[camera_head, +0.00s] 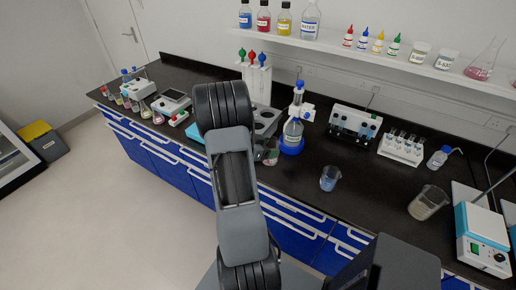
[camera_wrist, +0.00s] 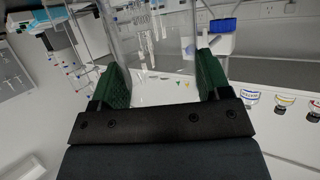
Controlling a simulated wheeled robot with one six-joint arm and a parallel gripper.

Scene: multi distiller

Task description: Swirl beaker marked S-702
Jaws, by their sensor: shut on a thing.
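My gripper (camera_wrist: 160,72) shows in the wrist view with its two green finger pads apart, shut on a clear glass beaker (camera_wrist: 150,45) between them. The beaker's marking cannot be read. In the head view my arm hides most of the gripper, and a small part of a glass vessel (camera_head: 271,157) shows just right of the arm, above the dark bench. A beaker with blue liquid (camera_head: 329,179) and a larger beaker with grey-brown liquid (camera_head: 428,203) stand on the bench to the right. No S-702 mark is readable on either.
A blue-based glass bottle device (camera_head: 293,130) stands right of my arm. A tube rack (camera_head: 401,148), a wash bottle (camera_head: 438,158) and a hotplate stirrer (camera_head: 482,240) stand farther right. A shelf of bottles (camera_head: 400,62) runs above. Bare bench (camera_head: 365,185) lies between the two standing beakers.

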